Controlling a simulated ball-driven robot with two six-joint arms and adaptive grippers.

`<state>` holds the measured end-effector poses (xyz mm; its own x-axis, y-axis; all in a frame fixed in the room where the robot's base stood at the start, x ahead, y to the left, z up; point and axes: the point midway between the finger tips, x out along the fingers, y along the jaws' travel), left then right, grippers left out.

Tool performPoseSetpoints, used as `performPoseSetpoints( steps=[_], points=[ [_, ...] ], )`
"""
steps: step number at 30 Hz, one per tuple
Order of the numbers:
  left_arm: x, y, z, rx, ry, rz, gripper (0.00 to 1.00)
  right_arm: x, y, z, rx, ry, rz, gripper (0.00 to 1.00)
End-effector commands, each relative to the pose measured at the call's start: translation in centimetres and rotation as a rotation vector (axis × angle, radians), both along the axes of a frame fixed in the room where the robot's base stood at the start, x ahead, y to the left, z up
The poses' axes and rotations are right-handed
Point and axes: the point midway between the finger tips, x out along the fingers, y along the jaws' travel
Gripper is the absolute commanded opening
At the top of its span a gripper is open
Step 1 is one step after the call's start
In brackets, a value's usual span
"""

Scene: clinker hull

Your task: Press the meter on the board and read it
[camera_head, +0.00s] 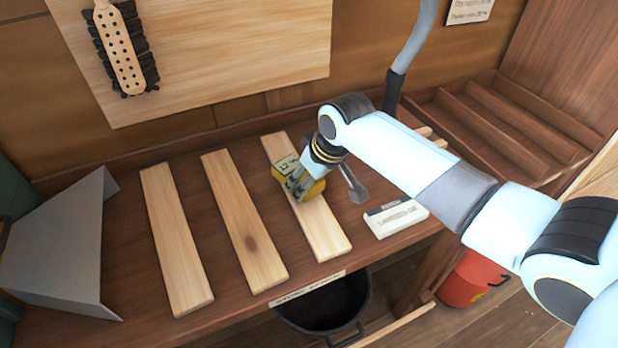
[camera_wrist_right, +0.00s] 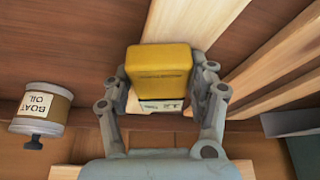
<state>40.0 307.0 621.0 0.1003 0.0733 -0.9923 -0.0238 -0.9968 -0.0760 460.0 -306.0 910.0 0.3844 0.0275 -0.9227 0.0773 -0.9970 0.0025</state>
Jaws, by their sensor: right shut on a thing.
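My right gripper (camera_head: 300,188) is shut on a yellow meter (camera_head: 282,168) at the rightmost of three pale boards (camera_head: 325,235). In the right wrist view, the fingers (camera_wrist_right: 163,82) stand on both sides of the yellow meter body (camera_wrist_right: 160,65), with the board (camera_wrist_right: 185,22) behind it. A pale display shows on the meter in the head view, too small to read. A whitish strip with dark marks shows at its lower edge in the wrist view. I cannot tell whether the meter touches the board. My left gripper is not in view.
A white box (camera_head: 396,217) lies right of the board. A folded grey sheet (camera_head: 60,245) stands at the bench's left. A boat oil can (camera_wrist_right: 42,108) shows in the wrist view. A black bucket (camera_head: 325,308) and a red bucket (camera_head: 468,280) stand below; a slatted tray (camera_head: 500,120) is at right.

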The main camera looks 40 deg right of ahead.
Motion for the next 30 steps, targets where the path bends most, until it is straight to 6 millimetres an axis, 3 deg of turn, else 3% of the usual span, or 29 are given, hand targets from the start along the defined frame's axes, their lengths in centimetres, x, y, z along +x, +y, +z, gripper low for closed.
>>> performPoseSetpoints(
  steps=[5,22,30],
  points=[
    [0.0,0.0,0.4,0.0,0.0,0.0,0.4,-0.5,0.1,-0.1,0.002,0.014,-0.001,0.2],
    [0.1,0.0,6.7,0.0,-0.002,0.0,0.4,-0.1,0.0,5.9,0.001,0.003,0.0,0.2],
    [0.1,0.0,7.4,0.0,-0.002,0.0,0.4,-0.1,0.0,8.0,0.0,0.002,0.0,0.2]
  ],
)
